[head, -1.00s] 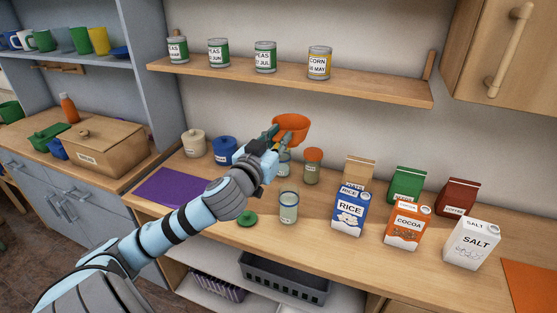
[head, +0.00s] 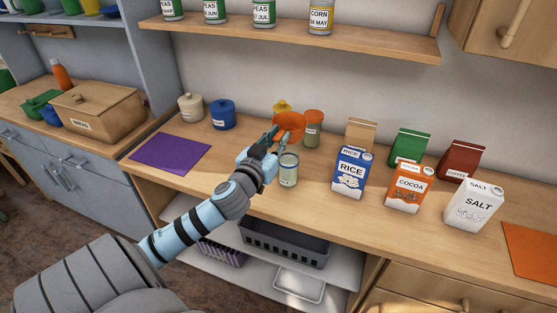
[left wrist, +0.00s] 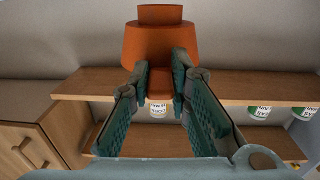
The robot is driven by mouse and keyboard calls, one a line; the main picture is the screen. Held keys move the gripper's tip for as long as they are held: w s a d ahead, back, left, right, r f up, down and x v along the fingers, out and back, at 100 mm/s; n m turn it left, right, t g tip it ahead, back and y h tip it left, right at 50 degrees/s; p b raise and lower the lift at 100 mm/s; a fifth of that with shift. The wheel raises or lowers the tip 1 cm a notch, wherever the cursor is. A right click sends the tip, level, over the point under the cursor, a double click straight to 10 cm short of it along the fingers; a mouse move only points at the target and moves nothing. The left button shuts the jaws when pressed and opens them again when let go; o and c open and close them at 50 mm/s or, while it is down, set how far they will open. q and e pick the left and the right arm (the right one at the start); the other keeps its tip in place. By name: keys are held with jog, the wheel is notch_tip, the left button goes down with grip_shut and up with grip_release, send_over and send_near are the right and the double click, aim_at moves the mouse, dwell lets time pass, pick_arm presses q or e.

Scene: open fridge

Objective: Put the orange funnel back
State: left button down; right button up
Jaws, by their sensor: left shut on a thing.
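The orange funnel (head: 290,121) is held in my left gripper (head: 276,138), just above and behind the open glass jar (head: 288,172) in the head view. In the left wrist view the funnel (left wrist: 152,45) sits between the tips of my left gripper (left wrist: 160,82), with its wide part and a narrower end showing. The gripper is shut on it. I cannot tell how high the funnel is over the counter. The arm hides part of the counter left of the glass jar. My right gripper is not in view.
A jar with an orange lid (head: 312,128) and a yellow-topped one (head: 282,105) stand close behind the funnel. Rice (head: 350,172), cocoa (head: 409,187) and salt (head: 474,203) boxes stand to the right. A purple mat (head: 170,153) lies left. A shelf (head: 290,38) with cans hangs above.

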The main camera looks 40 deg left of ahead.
pick_arm(q)
notch_tip(320, 180, down, 6)
jog(key=shift+r+b, duration=0.1)
jog(key=shift+b, duration=0.55)
jog(key=c, duration=1.5)
grip_release()
jog(key=shift+f, duration=0.2)
